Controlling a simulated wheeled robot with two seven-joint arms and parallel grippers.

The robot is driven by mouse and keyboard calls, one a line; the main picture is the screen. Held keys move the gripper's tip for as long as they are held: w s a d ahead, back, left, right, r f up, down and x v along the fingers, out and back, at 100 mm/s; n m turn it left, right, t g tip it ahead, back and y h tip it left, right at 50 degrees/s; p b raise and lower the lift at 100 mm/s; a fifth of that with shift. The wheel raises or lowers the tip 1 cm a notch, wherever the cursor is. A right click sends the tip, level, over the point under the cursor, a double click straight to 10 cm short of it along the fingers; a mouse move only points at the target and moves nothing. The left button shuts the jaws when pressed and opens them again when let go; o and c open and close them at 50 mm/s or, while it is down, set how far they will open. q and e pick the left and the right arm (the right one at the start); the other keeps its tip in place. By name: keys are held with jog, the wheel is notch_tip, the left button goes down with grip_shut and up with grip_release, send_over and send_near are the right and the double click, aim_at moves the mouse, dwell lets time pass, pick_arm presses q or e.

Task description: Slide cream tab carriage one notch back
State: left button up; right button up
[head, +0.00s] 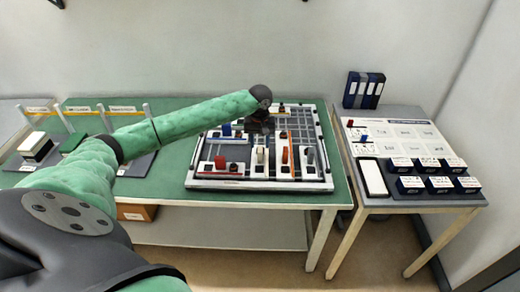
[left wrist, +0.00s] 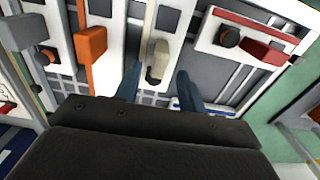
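The cream tab (head: 260,155) stands upright on its white carriage in the middle of the board (head: 212,184). In the left wrist view the cream tab (left wrist: 158,60) shows between the two finger tips. My left gripper (head: 260,128) is over the board, pointing down, just behind the cream tab in the head view. In the left wrist view my left gripper (left wrist: 157,85) is open, with a finger on either side of the tab and gaps between. I cannot tell whether the fingers reach down to the tab's height. My right gripper is in neither view.
An orange tab (head: 285,155) and a grey tab (head: 310,156) stand right of the cream one. A red tab (head: 220,162) is to its left, and a blue tab (head: 227,129) behind left. A side table (head: 410,203) with dark blocks stands at right.

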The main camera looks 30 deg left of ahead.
aim_at(260, 149)
pick_arm(q)
notch_tip(260, 149, down, 3)
jog(key=shift+f+p, duration=0.15)
jog(key=shift+p, duration=0.4)
jog(key=shift+f, duration=0.7)
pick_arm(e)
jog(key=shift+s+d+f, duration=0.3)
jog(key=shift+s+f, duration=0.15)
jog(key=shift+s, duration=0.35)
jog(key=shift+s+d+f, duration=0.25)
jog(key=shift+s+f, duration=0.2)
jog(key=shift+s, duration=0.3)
pick_arm(q)
grip_shut()
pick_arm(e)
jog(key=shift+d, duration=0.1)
